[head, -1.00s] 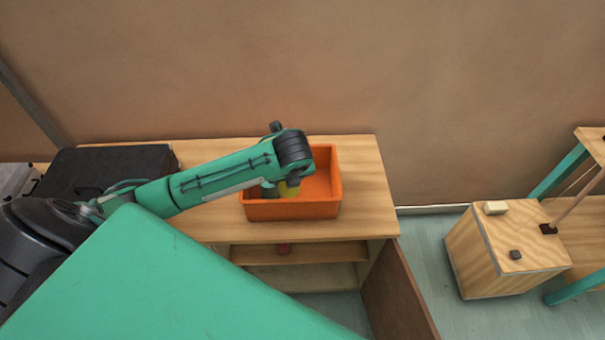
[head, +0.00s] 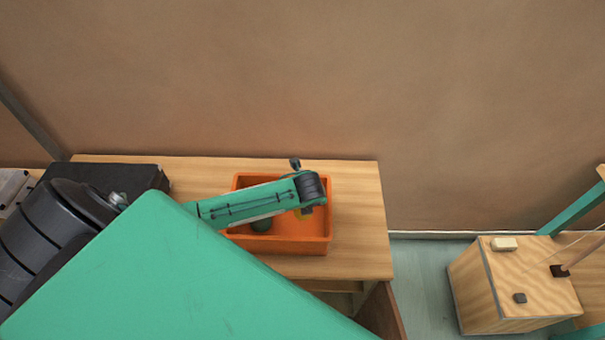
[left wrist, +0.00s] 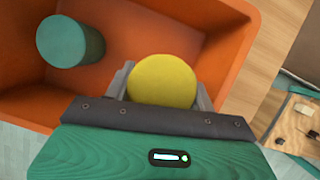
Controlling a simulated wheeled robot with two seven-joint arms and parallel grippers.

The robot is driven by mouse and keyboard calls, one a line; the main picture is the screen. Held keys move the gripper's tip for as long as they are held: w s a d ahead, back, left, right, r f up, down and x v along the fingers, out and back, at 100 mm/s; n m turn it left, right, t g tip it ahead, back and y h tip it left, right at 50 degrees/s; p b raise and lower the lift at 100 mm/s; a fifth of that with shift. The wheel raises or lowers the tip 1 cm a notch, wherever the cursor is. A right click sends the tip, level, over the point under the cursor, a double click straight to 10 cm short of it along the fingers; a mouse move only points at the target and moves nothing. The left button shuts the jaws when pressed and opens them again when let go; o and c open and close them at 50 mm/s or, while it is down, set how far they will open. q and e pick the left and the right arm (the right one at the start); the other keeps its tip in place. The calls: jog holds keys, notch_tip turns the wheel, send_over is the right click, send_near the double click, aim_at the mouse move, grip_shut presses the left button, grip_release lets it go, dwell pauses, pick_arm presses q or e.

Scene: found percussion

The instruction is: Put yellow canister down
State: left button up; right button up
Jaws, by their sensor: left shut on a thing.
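The yellow canister (left wrist: 163,82) is between the two fingers of my left gripper (left wrist: 160,92) in the left wrist view, its round yellow top facing the camera. The gripper is shut on it. Both are over the orange bin (left wrist: 225,62). Whether the canister touches the bin floor I cannot tell. My right gripper is not in view.
A green canister (left wrist: 70,42) stands in the bin, left of the yellow one in the left wrist view. The bin sits on a wooden table (head: 358,200) with a black case (head: 120,178) at left. A wooden box (head: 505,285) stands at right.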

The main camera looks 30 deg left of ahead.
pick_arm(q)
jog(key=shift+s+f+p, duration=0.1)
jog(key=shift+f+p, duration=0.3)
jog(key=shift+f, duration=3.45)
jog(key=o, duration=1)
jog(key=shift+f, duration=0.1)
jog(key=shift+o, duration=0.2)
jog(key=b+v, duration=0.1)
jog(key=v, duration=1.1)
